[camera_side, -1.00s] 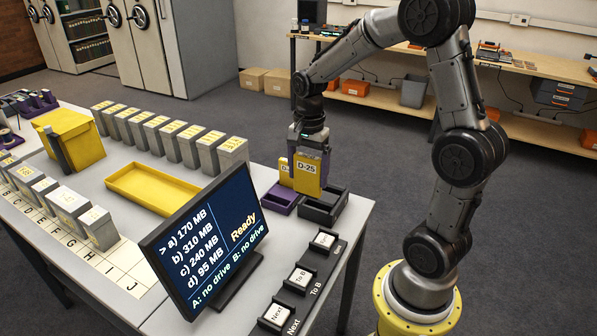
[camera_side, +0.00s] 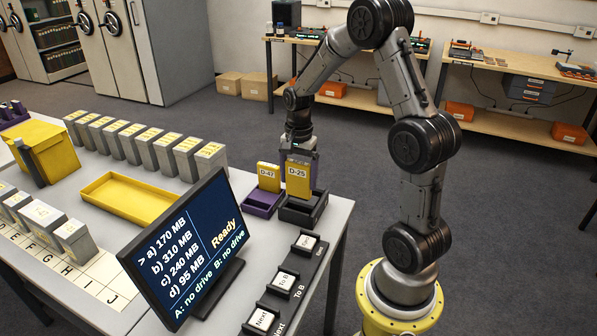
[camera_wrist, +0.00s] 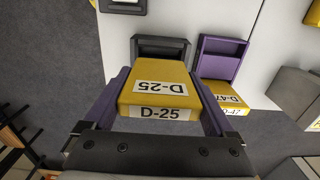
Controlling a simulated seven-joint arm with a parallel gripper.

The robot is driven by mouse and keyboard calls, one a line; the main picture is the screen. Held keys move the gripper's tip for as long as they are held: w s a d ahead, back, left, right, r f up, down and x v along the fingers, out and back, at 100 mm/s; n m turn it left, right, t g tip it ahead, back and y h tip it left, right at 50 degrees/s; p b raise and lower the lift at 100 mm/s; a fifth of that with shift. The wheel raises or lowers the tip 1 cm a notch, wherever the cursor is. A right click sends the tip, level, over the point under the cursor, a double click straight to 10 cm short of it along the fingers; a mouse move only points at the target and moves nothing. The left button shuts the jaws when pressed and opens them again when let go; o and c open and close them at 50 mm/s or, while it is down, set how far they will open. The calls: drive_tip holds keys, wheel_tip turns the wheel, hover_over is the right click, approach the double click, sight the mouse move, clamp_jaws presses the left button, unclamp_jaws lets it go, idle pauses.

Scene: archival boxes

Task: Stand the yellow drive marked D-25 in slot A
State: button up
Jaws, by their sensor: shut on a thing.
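The yellow drive D-25 (camera_side: 298,181) is held upright in my gripper (camera_side: 299,158), its label facing the side camera. In the wrist view the yellow drive (camera_wrist: 160,87) sits between the two purple fingers of my gripper (camera_wrist: 163,105). In the side view, the drive's lower end is at the dark dock (camera_side: 315,213); I cannot tell whether it is inside or just above it. The dark dock's end also shows past the drive in the wrist view (camera_wrist: 161,46). No slot letter is readable on either dock. The monitor (camera_side: 190,250) reads "A: no drive B: no drive".
Another yellow drive (camera_side: 268,177) stands in the purple dock (camera_side: 262,204), close to the left of D-25. A key panel (camera_side: 283,285) lies in front of the docks. A yellow tray (camera_side: 130,200) and a row of grey boxes (camera_side: 145,145) are further left.

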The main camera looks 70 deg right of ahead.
sight(299, 195)
drive_tip(key=shift+f, duration=3.5)
drive_tip(key=shift+f, duration=0.15)
drive_tip(key=o, duration=1.2)
drive_tip(key=shift+o, duration=0.2)
